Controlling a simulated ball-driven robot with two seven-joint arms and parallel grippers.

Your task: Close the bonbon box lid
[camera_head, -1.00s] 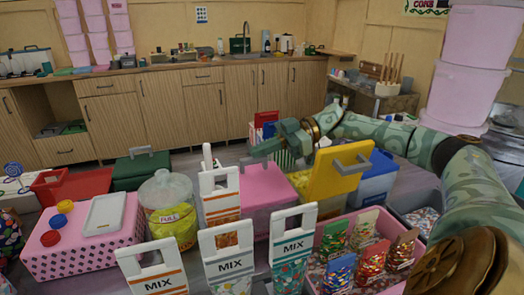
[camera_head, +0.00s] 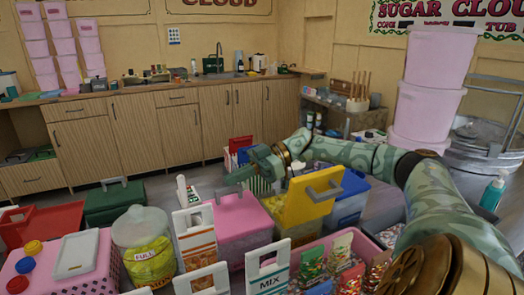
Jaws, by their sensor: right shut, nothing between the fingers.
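A yellow lid (camera_head: 308,203) with a grey handle stands raised and tilted over a yellow box (camera_head: 272,206), of which only a small part shows. I cannot tell from markings which box is the bonbon box; this lid is the one that stands open. My right gripper (camera_head: 232,178) is shut and empty. It is left of the yellow lid and appears above the pink box (camera_head: 243,217), whose lid looks down. My right forearm passes behind the yellow lid's top edge. My left gripper is not in view.
A blue box (camera_head: 352,190) stands right of the yellow lid. White MIX cartons (camera_head: 268,275) and a pink tray of sweet bags (camera_head: 362,246) stand in front. A lidded jar (camera_head: 143,240) and a green box (camera_head: 113,200) are left. Grey floor shows behind.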

